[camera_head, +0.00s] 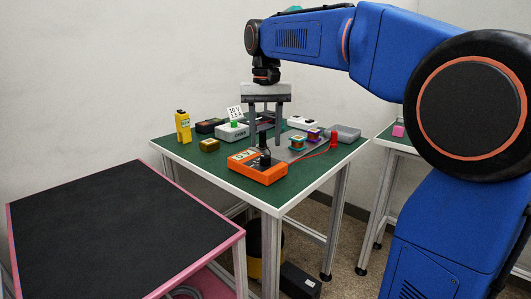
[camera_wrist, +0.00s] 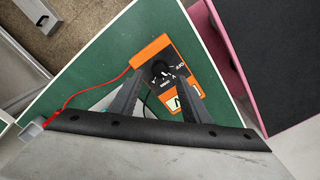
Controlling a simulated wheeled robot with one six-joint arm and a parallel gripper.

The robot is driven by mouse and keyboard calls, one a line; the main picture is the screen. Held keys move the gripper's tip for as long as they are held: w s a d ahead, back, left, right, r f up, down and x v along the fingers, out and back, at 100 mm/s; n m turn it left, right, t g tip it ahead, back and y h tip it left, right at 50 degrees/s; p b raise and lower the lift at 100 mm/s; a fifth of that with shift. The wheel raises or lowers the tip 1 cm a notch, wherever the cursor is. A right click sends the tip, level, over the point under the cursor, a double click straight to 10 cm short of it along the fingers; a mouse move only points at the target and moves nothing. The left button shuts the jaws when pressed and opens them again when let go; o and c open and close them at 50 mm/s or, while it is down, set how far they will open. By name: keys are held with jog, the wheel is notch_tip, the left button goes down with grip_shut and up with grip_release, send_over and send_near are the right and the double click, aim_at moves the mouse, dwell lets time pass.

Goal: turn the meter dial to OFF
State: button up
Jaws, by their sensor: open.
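The orange meter (camera_head: 246,172) lies flat on the green table top near its front corner; it also shows in the wrist view (camera_wrist: 150,52). Its black round dial (camera_head: 264,158) stands up from its face and shows in the wrist view (camera_wrist: 160,72). The mark the dial points to is too small to read. My gripper (camera_head: 265,143) points down over the meter with its fingers apart and nothing held. In the wrist view the dial appears between the two fingertips (camera_wrist: 159,80). I cannot tell whether the fingers touch the dial.
A red lead (camera_head: 315,153) runs from the meter to a red post (camera_head: 334,140). Behind stand a yellow bottle-like item (camera_head: 183,126), a brass block (camera_head: 209,145), a grey box with a card (camera_head: 231,132) and small coils (camera_head: 297,142). A black-topped table (camera_head: 110,230) stands at left.

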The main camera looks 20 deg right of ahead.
aim_at(265, 156)
jog(key=shift+f, duration=2.6)
jog(key=c, duration=1)
jog(key=shift+c, duration=0.2)
jog(key=shift+n, duration=0.3)
jog(key=n, duration=0.3)
jog(key=shift+n, duration=2.1)
